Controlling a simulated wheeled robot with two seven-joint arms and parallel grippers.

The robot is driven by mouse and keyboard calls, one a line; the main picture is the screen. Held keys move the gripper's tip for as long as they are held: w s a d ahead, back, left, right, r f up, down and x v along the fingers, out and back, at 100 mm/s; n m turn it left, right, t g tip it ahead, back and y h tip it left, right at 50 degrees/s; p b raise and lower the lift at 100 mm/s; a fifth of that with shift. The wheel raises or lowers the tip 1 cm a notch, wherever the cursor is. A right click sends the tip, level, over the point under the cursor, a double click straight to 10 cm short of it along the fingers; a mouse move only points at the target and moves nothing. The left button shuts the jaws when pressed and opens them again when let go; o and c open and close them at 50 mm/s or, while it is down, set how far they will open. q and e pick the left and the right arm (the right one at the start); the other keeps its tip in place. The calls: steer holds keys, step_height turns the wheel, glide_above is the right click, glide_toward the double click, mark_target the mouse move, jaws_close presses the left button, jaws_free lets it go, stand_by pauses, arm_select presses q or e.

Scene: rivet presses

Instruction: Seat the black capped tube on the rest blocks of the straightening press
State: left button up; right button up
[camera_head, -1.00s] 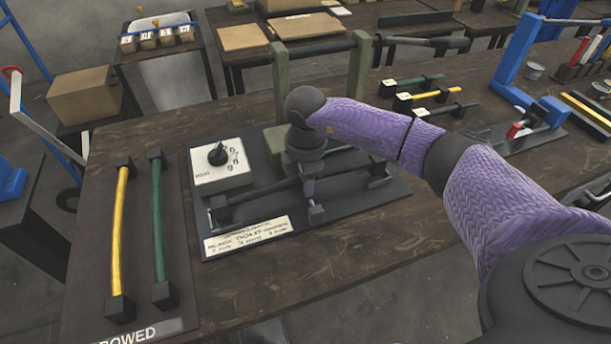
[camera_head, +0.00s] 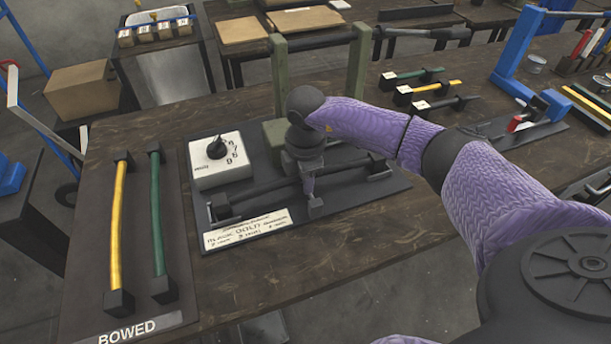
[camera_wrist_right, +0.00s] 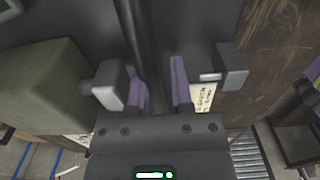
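The black capped tube (camera_head: 262,193) lies lengthwise along the straightening press (camera_head: 345,205). Its capped ends are near the small dark blocks at the left and right of the press base. Exact contact with the rest blocks (camera_head: 218,207) is too small to tell. My right gripper (camera_head: 311,192) points down over the middle of the tube and hides part of it. In the right wrist view the dark tube (camera_wrist_right: 143,35) runs down between the two purple-padded fingers (camera_wrist_right: 160,88), with a gap on the right finger's side. The gripper is open around it. My left gripper is out of view.
A white dial box (camera_head: 218,160) and the green press frame (camera_head: 358,70) stand close by my right gripper. A board with yellow and green bowed tubes (camera_head: 118,225) lies left. More tubes (camera_head: 430,88) lie on rests at back right. The table's front strip is clear.

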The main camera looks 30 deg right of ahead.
steer(key=o, duration=0.5)
